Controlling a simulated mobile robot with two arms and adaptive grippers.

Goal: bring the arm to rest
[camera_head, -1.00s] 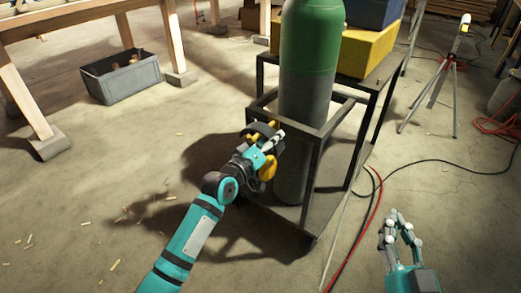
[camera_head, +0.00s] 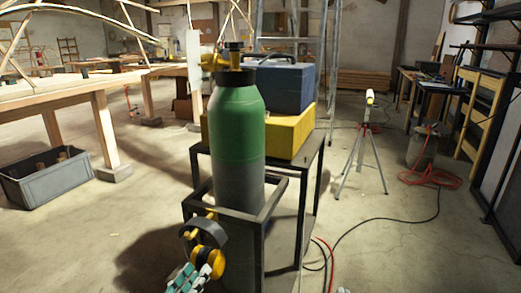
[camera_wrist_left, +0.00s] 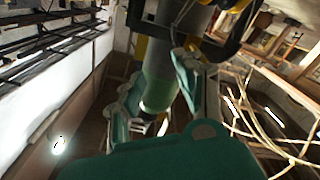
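My left gripper (camera_head: 190,277) shows at the bottom of the head view, close in front of yellow-and-black ear defenders (camera_head: 205,248). These hang at the front left corner of a dark metal cart frame. In the left wrist view, the teal fingers of my left gripper (camera_wrist_left: 158,95) stand apart, with a gap between them. A grey-and-green cylinder shows beyond the gap. Whether the fingers touch the ear defenders cannot be told. Only a sliver of my right gripper (camera_head: 344,290) shows at the bottom edge of the head view; its fingers are hidden.
A green-and-grey gas cylinder (camera_head: 238,140) stands in the dark cart frame (camera_head: 273,200). Behind it are a yellow box (camera_head: 290,137) and a blue case (camera_head: 285,88). A tripod (camera_head: 364,150), cables and a grey crate (camera_head: 50,180) are around.

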